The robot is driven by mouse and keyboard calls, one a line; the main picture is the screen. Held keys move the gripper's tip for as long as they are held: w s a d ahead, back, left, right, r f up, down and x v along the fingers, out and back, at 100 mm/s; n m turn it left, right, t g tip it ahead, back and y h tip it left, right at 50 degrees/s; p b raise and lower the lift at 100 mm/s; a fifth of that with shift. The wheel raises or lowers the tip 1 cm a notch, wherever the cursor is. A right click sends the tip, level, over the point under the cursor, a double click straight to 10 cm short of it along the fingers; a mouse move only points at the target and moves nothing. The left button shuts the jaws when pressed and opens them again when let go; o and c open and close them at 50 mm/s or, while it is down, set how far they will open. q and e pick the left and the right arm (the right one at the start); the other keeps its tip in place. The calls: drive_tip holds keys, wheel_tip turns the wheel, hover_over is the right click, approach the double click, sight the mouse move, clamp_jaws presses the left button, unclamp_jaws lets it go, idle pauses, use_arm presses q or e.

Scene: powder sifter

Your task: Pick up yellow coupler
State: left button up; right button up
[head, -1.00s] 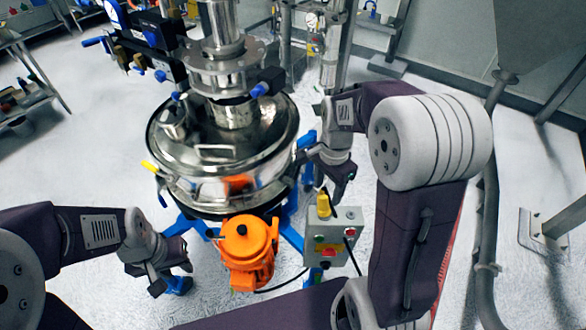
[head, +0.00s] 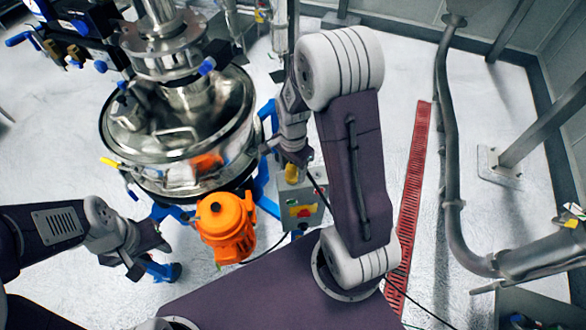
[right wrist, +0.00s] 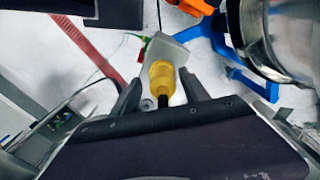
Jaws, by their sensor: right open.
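The yellow coupler (head: 291,173) stands on top of the grey control box (head: 302,204) beside the orange motor. In the right wrist view the yellow coupler (right wrist: 162,76) lies between the two fingers of my right gripper (right wrist: 158,80), which is open. A dark stem shows at its near end. In the head view my right gripper (head: 298,155) is just above the coupler, partly hidden by my arm. Whether the fingers touch the coupler I cannot tell. My left gripper (head: 150,258) is open and empty, left of the orange motor and away from the coupler.
The round steel sifter (head: 180,125) stands on blue legs behind the orange motor (head: 227,225). A black cable runs from the control box.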

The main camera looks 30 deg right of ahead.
drive_tip(key=shift+w+a+f, duration=0.1)
drive_tip(key=shift+w, duration=0.05)
drive_tip(key=c, duration=0.4)
clamp_jaws()
